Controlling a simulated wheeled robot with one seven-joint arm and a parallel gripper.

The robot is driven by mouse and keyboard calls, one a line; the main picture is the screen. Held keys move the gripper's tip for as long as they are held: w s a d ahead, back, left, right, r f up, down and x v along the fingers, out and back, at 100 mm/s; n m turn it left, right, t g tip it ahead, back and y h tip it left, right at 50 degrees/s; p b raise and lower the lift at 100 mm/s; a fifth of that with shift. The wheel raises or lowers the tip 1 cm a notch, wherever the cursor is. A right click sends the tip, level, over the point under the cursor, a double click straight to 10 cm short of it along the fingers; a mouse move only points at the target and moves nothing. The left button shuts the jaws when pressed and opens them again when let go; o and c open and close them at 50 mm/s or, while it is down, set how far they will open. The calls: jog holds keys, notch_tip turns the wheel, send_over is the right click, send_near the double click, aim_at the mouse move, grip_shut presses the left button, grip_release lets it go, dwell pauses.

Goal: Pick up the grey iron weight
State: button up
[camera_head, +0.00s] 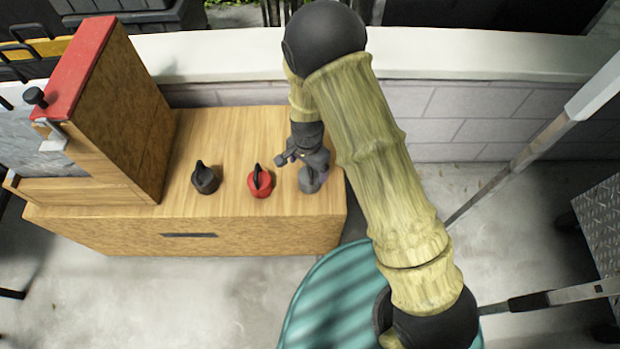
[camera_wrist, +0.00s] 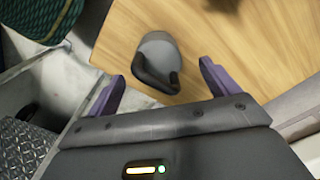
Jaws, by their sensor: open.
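The grey iron weight (camera_head: 309,183), with a dark handle, stands at the right end of the wooden cabinet top (camera_head: 225,140). In the wrist view it shows as a grey round body (camera_wrist: 158,45) with its black handle nearest me. My gripper (camera_wrist: 160,73) is open and empty, with one purple finger on either side of the weight's handle as seen in the wrist view. The fingers show no contact with it. In the head view my gripper (camera_head: 308,155) is above the weight and hides part of it; the exact gap in height cannot be told.
A red weight (camera_head: 260,183) with a black handle stands just left of the grey one, and a black weight (camera_head: 204,180) further left. A tall wooden box with a red top (camera_head: 80,65) is at the left. A low wall (camera_head: 450,110) runs behind; a teal ribbed surface (camera_head: 325,290) is in front.

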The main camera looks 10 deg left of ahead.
jog(key=f, duration=0.3)
jog(key=f+b, duration=0.1)
jog(key=f, duration=0.1)
jog(key=shift+d+f, duration=0.15)
jog(key=shift+d, duration=0.1)
grip_shut()
jog(key=shift+w, duration=0.1)
dwell(0.4)
